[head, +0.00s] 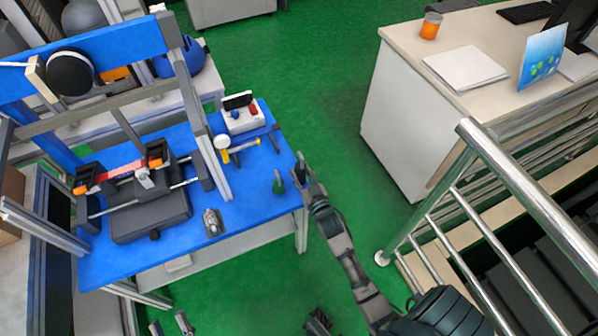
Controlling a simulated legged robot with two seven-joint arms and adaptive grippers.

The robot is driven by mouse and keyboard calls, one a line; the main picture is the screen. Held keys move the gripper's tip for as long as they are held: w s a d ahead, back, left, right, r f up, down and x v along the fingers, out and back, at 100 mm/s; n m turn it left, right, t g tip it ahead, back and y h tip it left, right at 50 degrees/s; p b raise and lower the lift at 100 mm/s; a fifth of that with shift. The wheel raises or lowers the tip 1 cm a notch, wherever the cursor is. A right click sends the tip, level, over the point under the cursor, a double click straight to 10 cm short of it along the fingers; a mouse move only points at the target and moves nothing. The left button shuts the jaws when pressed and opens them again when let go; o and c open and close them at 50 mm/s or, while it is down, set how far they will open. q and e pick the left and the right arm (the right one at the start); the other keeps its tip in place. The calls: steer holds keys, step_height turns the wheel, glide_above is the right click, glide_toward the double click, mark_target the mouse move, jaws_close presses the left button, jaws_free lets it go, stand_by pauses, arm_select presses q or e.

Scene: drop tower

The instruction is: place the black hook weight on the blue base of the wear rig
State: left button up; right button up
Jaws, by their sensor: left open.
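The wear rig stands on a wide blue base (250,205) at the left of the head view. I cannot pick out the black hook weight for certain. My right gripper (297,175) is at the right edge of the blue base, at the end of my dark arm. Its fingers are small and dark, and I cannot tell whether they hold anything. A small dark green upright piece (278,183) shows just left of them. My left gripper (170,326) is at the bottom edge, open, its two fingertips apart below the front of the base.
A dark mechanism (150,214) and a small grey metal part (212,222) occupy the base. A grey and blue frame rises over its left side. A metal railing (515,178) stands at right.

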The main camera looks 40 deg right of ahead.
steer(key=o, duration=0.4)
steer(key=shift+a+r, duration=0.1)
steer(key=shift+a, duration=0.35)
steer(key=shift+s+a, duration=0.1)
steer(key=shift+s, duration=0.3)
steer(key=p+v, duration=0.3)
steer(key=v, duration=0.8)
arm_select(q)
step_height(320, 180, down, 6)
steer(key=w+g, duration=0.2)
steer(key=g, duration=0.3)
steer(key=shift+a+y, duration=0.35)
steer(key=shift+y, duration=0.05)
arm_select(e)
steer(key=s+a+r+n+y, duration=0.1)
steer(key=s+a+r+y, duration=0.1)
steer(key=a, duration=0.4)
steer(key=s+a+r+n+y, duration=0.2)
steer(key=s+a+r+y, duration=0.1)
steer(key=a+r, duration=0.2)
steer(key=s+a+r+n+y, duration=0.1)
steer(key=s+a+r+y, duration=0.2)
steer(key=a, duration=0.4)
steer(key=shift+a+r+n+t+y, duration=0.15)
steer(key=shift+a+n+t+y, duration=0.15)
steer(key=shift+a+n, duration=0.1)
arm_select(q)
steer(key=shift+s, duration=0.1)
arm_select(e)
steer(key=shift+d, duration=0.1)
